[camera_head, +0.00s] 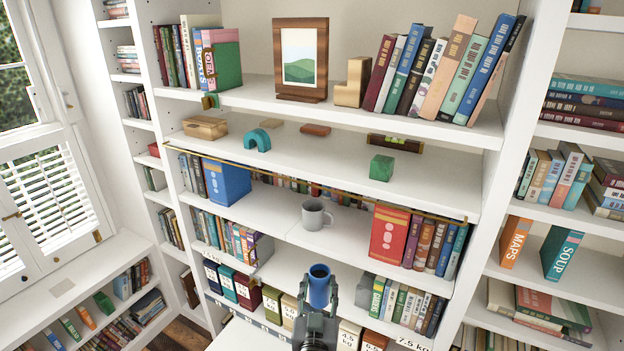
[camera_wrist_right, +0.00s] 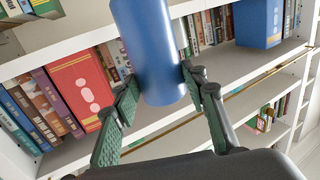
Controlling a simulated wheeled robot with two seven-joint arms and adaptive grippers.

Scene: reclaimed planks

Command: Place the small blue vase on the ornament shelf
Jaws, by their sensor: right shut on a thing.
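The small blue vase (camera_head: 319,272) is upright in my right gripper (camera_head: 318,297), in front of the lower shelves. In the right wrist view the vase (camera_wrist_right: 150,45) stands between the two green-padded fingers, and the gripper (camera_wrist_right: 160,88) is shut on it. The shelf with small ornaments (camera_head: 320,165) is higher up, above and behind the vase. It holds a wooden box (camera_head: 205,127), a teal arch (camera_head: 257,140), a green cube (camera_head: 381,167) and small flat blocks. My left gripper is out of view.
A thin brass rail (camera_head: 300,180) runs along the ornament shelf's front. A grey mug (camera_head: 313,215) stands on the shelf below, between a blue book box (camera_head: 228,182) and a red one (camera_head: 388,232). The ornament shelf has bare room between the teal arch and green cube.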

